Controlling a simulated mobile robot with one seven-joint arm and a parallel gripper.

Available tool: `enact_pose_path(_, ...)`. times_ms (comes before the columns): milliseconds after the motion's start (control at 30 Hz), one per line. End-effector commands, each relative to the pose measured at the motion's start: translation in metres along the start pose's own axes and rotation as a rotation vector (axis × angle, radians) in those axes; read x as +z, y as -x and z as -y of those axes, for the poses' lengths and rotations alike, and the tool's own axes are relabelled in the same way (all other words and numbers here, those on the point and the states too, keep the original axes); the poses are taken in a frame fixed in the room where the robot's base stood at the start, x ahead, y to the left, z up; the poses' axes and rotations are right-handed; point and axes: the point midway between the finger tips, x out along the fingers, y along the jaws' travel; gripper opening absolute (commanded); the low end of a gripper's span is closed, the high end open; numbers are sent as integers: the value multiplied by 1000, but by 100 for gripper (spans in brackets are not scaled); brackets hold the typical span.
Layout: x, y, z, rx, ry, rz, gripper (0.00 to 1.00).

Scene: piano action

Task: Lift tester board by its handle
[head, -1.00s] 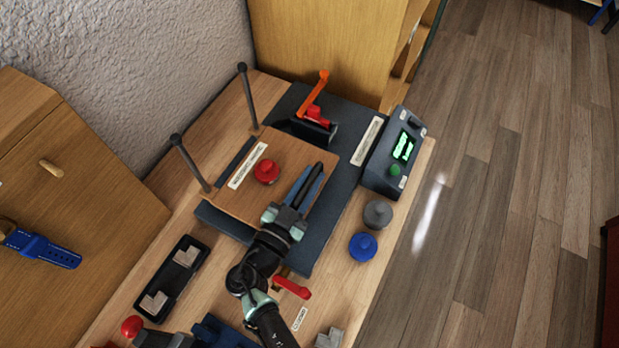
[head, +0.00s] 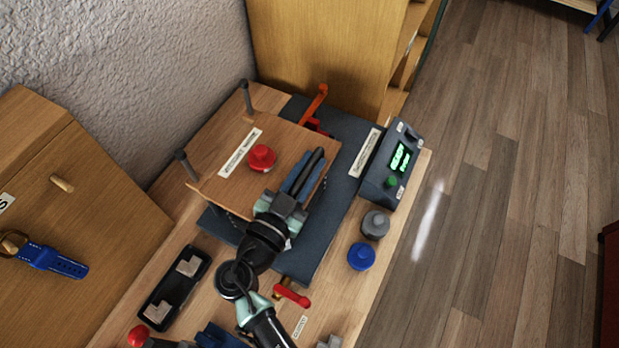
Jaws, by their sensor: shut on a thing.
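The tester board (head: 225,165) is a wooden plate with a label strip and a red knob (head: 262,158) on top. It is raised above the dark base (head: 350,165), near the upper part of the two grey posts (head: 246,97) at its left edge. My gripper (head: 303,178) is at the board's right side, shut on the dark bar handle (head: 314,163). The fingers cover part of the handle. The board's underside is hidden.
An orange lever (head: 316,103) stands behind the board, partly hidden by it. A grey box with a green display (head: 401,157) stands at right. Grey (head: 375,225) and blue (head: 361,256) knobs sit near the table's right edge. A red-handled valve (head: 291,295) lies near my arm.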

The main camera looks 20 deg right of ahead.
Motion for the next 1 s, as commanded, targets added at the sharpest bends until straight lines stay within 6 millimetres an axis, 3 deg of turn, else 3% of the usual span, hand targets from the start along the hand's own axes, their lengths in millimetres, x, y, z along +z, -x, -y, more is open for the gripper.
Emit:
enact_pose_path(33, -19, 0, 5, -1, -12, -5, 0)
enact_pose_path(167, -37, 0, 8, -2, -9, -6, 0)
enact_pose_path(533, -41, 1, 10, -4, -7, -6, 0)
enact_pose_path(567, -41, 1, 10, -4, -7, -6, 23)
enact_pose_path(700, -40, 1, 9, -4, -6, -5, 48)
enact_pose_path(1000, -39, 1, 8, -2, -3, -3, 48)
